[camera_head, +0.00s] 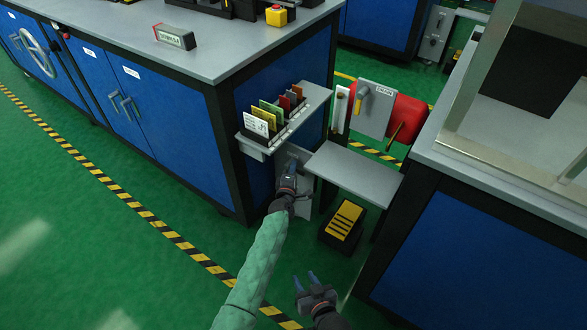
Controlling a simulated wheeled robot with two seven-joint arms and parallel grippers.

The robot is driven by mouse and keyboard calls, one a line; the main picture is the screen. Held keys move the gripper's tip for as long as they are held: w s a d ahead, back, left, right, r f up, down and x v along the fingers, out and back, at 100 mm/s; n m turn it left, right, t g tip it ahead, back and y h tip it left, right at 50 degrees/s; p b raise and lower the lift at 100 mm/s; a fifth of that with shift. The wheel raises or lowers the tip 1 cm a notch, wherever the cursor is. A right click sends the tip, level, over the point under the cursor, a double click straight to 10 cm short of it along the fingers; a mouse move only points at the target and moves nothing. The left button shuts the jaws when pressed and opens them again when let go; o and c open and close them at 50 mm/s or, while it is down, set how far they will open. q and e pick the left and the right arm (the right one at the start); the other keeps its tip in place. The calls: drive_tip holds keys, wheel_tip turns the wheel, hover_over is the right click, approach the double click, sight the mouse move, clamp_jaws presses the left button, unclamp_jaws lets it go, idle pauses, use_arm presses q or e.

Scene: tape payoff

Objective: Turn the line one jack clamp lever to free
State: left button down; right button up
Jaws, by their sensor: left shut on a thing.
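My left gripper (290,168), at the end of the green-sleeved arm, is shut in front of a grey panel (304,209) low on the end of the blue cabinet, under the card shelf. It is shut on what appears to be the jack clamp lever there. The lever itself is hidden by the fingers, so its angle cannot be told.
A card shelf (257,148) juts out just above my left gripper. A grey ledge (353,170) is to its right, with a black and yellow pedal box (345,221) below. A red drum (405,118) stands behind. Green floor (90,220) is clear at left.

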use_arm(q)
drive_tip(key=shift+w+a+r, duration=0.1)
drive_tip(key=shift+a, duration=0.1)
use_arm(e)
drive_tip(key=shift+s+f+g, duration=0.4)
drive_tip(key=shift+f, duration=0.35)
use_arm(q)
drive_tip(key=c, duration=1.4)
unclamp_jaws()
use_arm(e)
drive_tip(key=shift+w, duration=0.1)
